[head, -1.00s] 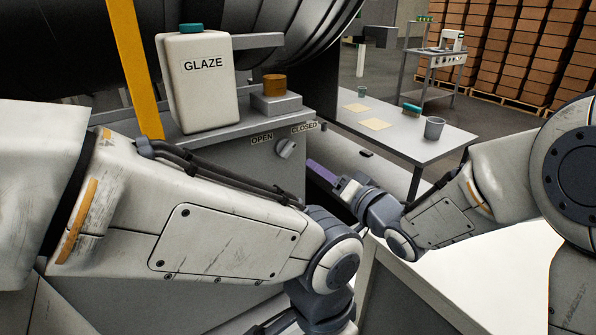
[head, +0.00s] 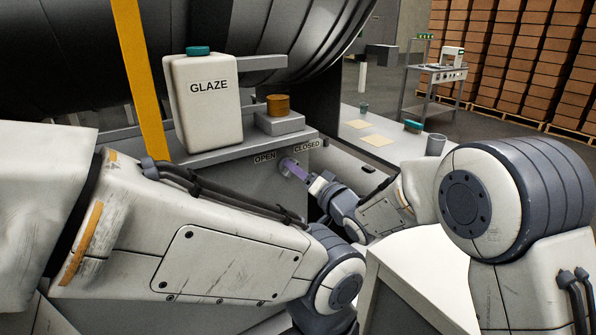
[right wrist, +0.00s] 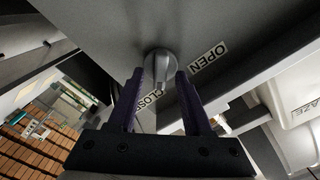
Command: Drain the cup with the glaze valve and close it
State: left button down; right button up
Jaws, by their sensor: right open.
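The glaze valve is a round grey knob (right wrist: 160,65) on the front of the grey cabinet, between the OPEN label (head: 265,157) and the CLOSED label (head: 307,145). My right gripper (head: 292,167) is at the knob and open. In the right wrist view its purple fingers (right wrist: 160,80) stand either side of the knob with gaps; they do not grip it. I cannot tell which label the knob points to. An amber cup-like cylinder (head: 277,104) sits on a grey block above the valve. My left arm crosses the foreground; its gripper is not in view.
A white GLAZE jug (head: 203,105) with a teal cap stands on the cabinet shelf. A yellow post (head: 137,75) rises at the left. A table (head: 385,148) with a grey cup (head: 435,144), paper squares and a teal-topped item lies beyond my right arm.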

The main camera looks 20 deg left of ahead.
grip_shut()
jog(key=shift+s+a+n+b, duration=0.1)
jog(key=shift+s+n+b, duration=0.05)
jog(key=shift+n+b, duration=3.9)
jog(key=shift+s+a+n+b, duration=0.1)
jog(key=shift+n+b, duration=3)
jog(key=shift+n, duration=1.85)
